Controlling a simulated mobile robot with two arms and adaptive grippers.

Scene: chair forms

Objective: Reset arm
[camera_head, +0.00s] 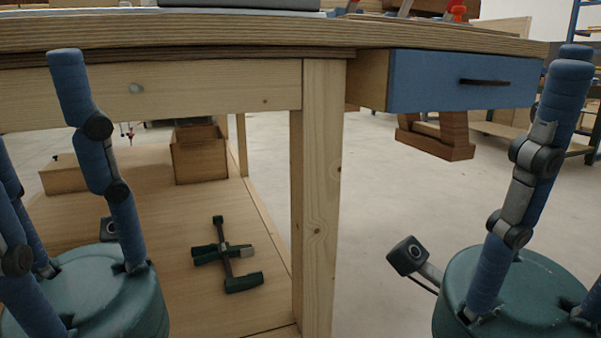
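My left gripper (75,215) is at the lower left, with a teal palm and blue segmented fingers pointing up. One finger reaches up in front of the bench's front rail; the other fingers are partly cut off by the left edge. My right gripper (530,175) is at the lower right, with its fingers pointing up to beside the right end of the blue drawer (430,80). Part of it is cut off by the right edge. Both grippers look open, with nothing seen between the fingers.
A wooden workbench (230,32) spans the view, with a thick leg (318,200) between my grippers. Its lower shelf (190,290) holds a green-and-black clamp-like tool (226,255) and a wooden box (199,155). A brown wooden piece (436,140) is behind the drawer. Floor shows clear between leg and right gripper.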

